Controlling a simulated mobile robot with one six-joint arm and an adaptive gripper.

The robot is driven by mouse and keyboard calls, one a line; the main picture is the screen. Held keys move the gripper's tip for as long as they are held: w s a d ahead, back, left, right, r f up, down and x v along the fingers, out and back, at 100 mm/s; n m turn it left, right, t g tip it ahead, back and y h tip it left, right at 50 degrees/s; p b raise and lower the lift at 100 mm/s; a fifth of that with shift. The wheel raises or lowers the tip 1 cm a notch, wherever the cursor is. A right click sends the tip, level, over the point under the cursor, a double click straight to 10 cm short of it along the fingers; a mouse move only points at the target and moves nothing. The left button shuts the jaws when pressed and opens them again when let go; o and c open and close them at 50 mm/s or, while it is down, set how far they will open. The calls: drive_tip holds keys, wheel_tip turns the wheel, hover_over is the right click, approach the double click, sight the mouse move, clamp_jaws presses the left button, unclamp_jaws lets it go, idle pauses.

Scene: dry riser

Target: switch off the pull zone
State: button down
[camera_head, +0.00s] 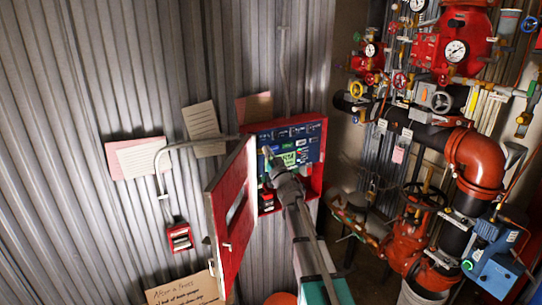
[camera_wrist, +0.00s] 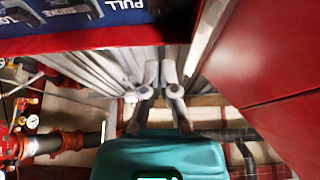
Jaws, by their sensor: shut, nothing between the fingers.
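The red alarm cabinet (camera_head: 314,185) hangs on the corrugated wall with its door (camera_head: 232,220) swung open to the left. Inside is a blue panel (camera_head: 310,140) with a lit green display (camera_head: 289,158) and rows of small controls. In the wrist view the panel's lower edge (camera_wrist: 100,38) crosses the top, with a "PULL" label (camera_wrist: 125,4) cut by the frame edge. The pull zone's switch cannot be made out. My gripper (camera_wrist: 159,66) is shut and empty, its fingertips below the panel edge in that picture. In the head view my gripper (camera_head: 268,155) is in front of the panel, partly hiding it.
Red valves (camera_head: 410,240), gauges and a large pipe elbow (camera_head: 475,160) crowd the right side. A red call point (camera_head: 180,238) is on the wall at left. Paper notices (camera_head: 203,120) surround the cabinet. The open door stands close beside my arm.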

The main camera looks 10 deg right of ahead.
sight(257, 138)
drive_tip(key=w, duration=0.2)
drive_tip(key=w+a, duration=0.1)
drive_tip(key=w, duration=0.2)
drive_tip(key=shift+a+r, duration=0.15)
drive_tip(key=shift+r, duration=0.05)
drive_tip(key=shift+w+a+f, duration=0.15)
drive_tip(key=shift+w+a, duration=0.05)
drive_tip(key=shift+w, duration=0.4)
